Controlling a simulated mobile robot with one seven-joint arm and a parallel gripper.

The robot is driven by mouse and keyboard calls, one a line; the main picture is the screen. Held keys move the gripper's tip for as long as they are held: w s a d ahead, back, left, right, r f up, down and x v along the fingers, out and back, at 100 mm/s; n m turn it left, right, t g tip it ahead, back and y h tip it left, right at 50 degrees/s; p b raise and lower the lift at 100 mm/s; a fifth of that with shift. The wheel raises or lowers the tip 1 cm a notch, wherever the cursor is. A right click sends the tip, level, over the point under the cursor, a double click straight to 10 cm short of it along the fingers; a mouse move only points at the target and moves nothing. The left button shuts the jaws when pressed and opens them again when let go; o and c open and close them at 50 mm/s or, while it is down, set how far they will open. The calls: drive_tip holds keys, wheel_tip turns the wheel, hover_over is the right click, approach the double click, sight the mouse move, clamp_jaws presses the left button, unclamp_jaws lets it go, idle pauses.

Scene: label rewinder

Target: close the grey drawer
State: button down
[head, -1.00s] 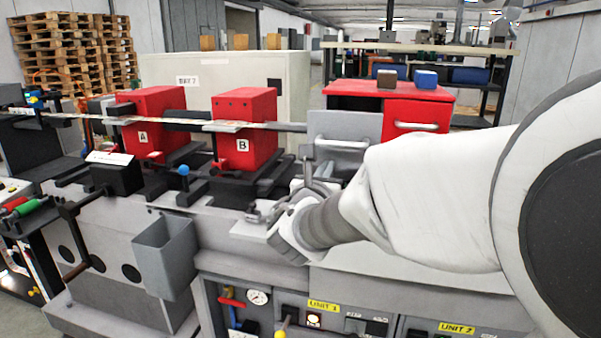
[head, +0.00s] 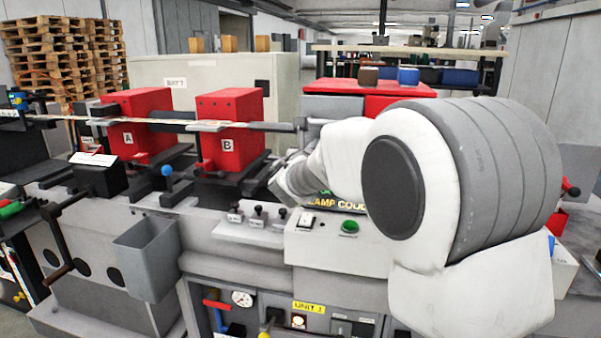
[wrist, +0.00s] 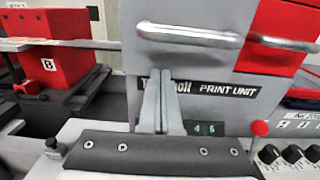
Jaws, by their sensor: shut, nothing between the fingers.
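The grey drawer (head: 333,104) is at the left under the red top of a cabinet in the head view. My arm covers its lower part. In the wrist view the grey drawer front (wrist: 190,58) fills the upper middle, with a silver bar handle (wrist: 188,34) across it. My gripper (wrist: 160,76) is shut and empty, its fingers pointing up just below the handle in the picture. I cannot tell whether it touches the front, nor how far the drawer stands out. In the head view my gripper is hidden behind my arm.
A red drawer with a silver handle (wrist: 285,43) is beside the grey one. A panel labelled PRINT UNIT (wrist: 215,90) lies below. Red blocks A (head: 137,122) and B (head: 230,130) stand at the left on the machine, with a grey bin (head: 147,258) in front.

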drive_tip(key=shift+w+d, duration=0.25)
drive_tip(key=shift+w, duration=0.45)
drive_tip(key=shift+s+a, duration=0.1)
